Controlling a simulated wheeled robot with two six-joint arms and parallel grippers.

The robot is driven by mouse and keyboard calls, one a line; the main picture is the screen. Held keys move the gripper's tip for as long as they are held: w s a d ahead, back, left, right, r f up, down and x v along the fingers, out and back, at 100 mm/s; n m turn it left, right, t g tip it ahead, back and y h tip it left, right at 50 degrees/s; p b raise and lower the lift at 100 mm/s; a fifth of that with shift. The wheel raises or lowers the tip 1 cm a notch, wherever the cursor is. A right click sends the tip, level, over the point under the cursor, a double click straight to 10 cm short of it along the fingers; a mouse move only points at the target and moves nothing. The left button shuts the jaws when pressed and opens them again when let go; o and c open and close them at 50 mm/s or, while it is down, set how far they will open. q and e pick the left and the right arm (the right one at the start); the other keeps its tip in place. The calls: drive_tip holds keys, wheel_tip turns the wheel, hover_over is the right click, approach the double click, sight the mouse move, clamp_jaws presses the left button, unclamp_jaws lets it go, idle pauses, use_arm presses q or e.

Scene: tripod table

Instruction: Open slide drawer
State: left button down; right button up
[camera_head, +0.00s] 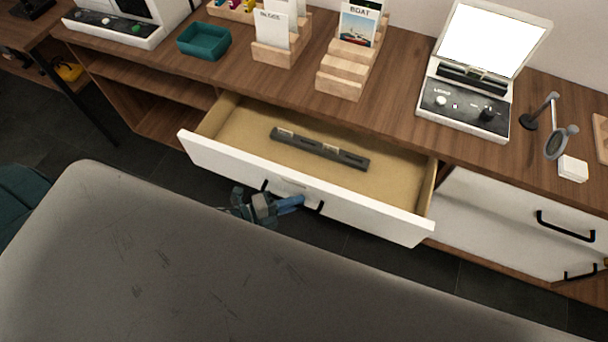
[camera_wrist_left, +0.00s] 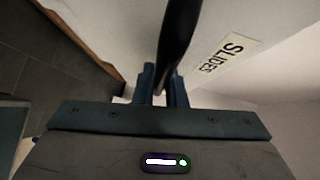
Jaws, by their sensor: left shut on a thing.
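The slide drawer (camera_head: 380,221) has a white front and stands pulled out from the wooden cabinet in the head view. A dark grey slotted strip (camera_head: 320,149) lies inside on its tan floor. My left gripper (camera_head: 290,204) is at the drawer front and is shut on the black handle (camera_head: 320,207). In the left wrist view the fingers (camera_wrist_left: 160,85) close around the dark handle bar (camera_wrist_left: 178,40), beside a label reading SLIDES (camera_wrist_left: 222,56). The middle of the handle is hidden by the gripper. My right gripper is not in view.
On the wooden top (camera_head: 388,85) stand a teal tray (camera_head: 204,41), wooden card holders (camera_head: 343,76), a lit viewer (camera_head: 465,115) and a small mirror stand (camera_head: 555,142). Another white drawer front (camera_head: 500,220) is at right. A large grey surface (camera_head: 200,270) fills the foreground.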

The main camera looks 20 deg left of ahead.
use_arm(q)
drive_tip(key=s, duration=0.7)
drive_tip(key=shift+a, duration=0.15)
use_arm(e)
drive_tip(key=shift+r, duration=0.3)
use_arm(q)
drive_tip(key=c, duration=1.8)
unclamp_jaws()
drive_tip(key=shift+o, duration=0.2)
